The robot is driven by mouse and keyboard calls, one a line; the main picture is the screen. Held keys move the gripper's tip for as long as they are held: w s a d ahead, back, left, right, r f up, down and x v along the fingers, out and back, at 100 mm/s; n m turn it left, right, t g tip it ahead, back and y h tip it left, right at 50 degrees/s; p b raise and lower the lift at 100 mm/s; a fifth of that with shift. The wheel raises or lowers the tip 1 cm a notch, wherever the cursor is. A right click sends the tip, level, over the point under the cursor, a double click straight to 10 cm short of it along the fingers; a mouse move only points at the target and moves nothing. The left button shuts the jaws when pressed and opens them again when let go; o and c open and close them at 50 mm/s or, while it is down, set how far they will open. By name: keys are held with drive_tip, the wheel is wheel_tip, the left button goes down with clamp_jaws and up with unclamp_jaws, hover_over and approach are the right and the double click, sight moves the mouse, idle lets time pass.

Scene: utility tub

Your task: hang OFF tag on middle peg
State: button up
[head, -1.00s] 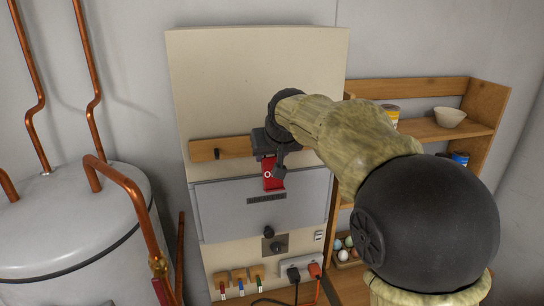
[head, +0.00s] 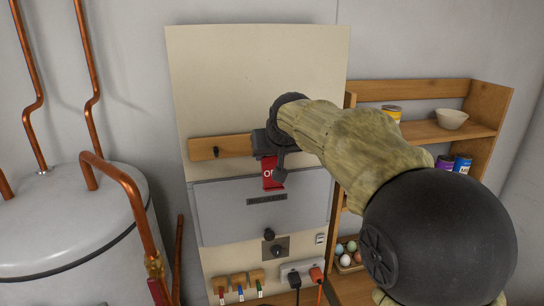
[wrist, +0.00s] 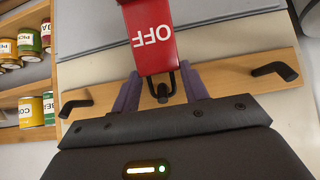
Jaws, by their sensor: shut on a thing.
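The red OFF tag (head: 269,174) hangs below my gripper (head: 270,152) in front of the grey panel door, partly covered by a dark gripper part. In the wrist view the OFF tag (wrist: 153,38) appears with its lettering turned and a dark loop at its end. My gripper (wrist: 160,88) is shut on the tag at this loop end, close over the wooden peg rail (wrist: 230,82). Two dark outer pegs show, one at each side (wrist: 75,107) of the gripper. The middle peg cannot be made out clearly; whether the loop is around it, I cannot tell.
The grey panel door (head: 225,215) lies below the rail, with a knob and sockets lower down. A wooden shelf (head: 425,130) with cans and a bowl stands right. A grey tank (head: 75,225) with copper pipes stands left. The board above the rail is bare.

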sight(271, 171)
drive_tip(key=shift+w+a+f+t+y+b, duration=0.15)
drive_tip(key=shift+t+b, duration=0.45)
drive_tip(key=shift+b, duration=1.35)
drive_tip(key=shift+w+d+f+t+y+b, duration=0.2)
drive_tip(key=shift+t+b, duration=0.4)
drive_tip(key=shift+b, duration=1.3)
drive_tip(key=shift+w+a+t+y+b, duration=0.25)
drive_tip(key=shift+t+b, duration=0.55)
drive_tip(key=shift+b, duration=1.4)
drive_tip(key=o, duration=2)
drive_tip(key=shift+o, duration=0.2)
drive_tip(key=shift+f, duration=0.15)
drive_tip(key=shift+f+b, duration=2.25)
drive_tip(key=shift+f, duration=0.15)
drive_tip(key=shift+s, duration=0.1)
